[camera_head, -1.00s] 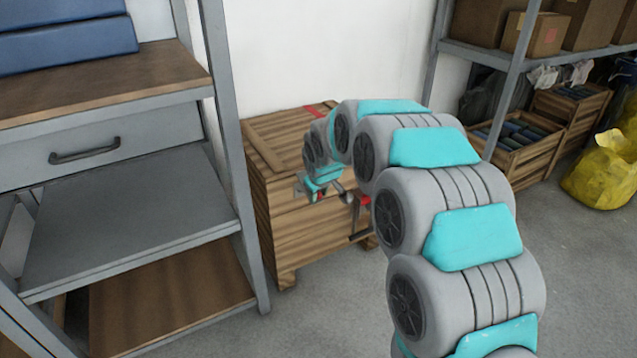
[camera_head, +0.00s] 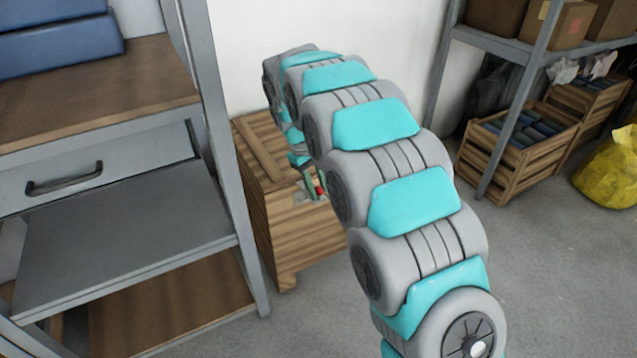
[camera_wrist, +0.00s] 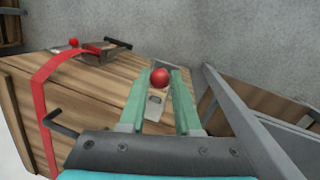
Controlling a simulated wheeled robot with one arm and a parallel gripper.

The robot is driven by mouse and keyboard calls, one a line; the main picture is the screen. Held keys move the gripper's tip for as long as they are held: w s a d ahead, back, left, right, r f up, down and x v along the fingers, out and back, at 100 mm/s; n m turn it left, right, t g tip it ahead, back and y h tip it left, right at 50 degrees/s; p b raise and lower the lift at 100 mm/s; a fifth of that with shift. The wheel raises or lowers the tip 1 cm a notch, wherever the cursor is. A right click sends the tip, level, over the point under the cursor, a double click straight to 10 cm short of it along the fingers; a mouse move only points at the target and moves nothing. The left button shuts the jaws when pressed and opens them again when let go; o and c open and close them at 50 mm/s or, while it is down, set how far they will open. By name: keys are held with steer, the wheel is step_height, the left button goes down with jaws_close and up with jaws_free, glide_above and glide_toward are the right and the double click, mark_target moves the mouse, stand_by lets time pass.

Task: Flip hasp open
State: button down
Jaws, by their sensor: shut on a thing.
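A wooden crate (camera_head: 285,235) stands against the wall, and its planks also show in the wrist view (camera_wrist: 100,88). In the wrist view a metal hasp plate (camera_wrist: 155,106) with a slot lies between my two green fingers. A red ball knob (camera_wrist: 160,77) sits between the fingertips. My gripper (camera_wrist: 160,80) is shut on this knob. In the head view my gripper (camera_head: 308,180) points down at the crate's upper front edge, with the red knob (camera_head: 319,190) beside it. My arm hides the crate's right part.
A second metal fitting (camera_wrist: 98,53) with another red knob (camera_wrist: 73,42) is on the crate, near a red strap (camera_wrist: 50,85). A black bent handle (camera_wrist: 62,125) sticks out nearby. A grey shelving unit (camera_head: 225,150) stands close on the left. Open floor (camera_head: 540,270) lies right.

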steer(key=shift+w+a, duration=0.1)
stand_by(0.3)
steer(key=c, duration=0.6)
jaws_free()
steer(key=shift+r, duration=0.1)
steer(key=v, duration=0.7)
steer(key=shift+r+b, duration=0.3)
steer(key=shift+b, duration=0.05)
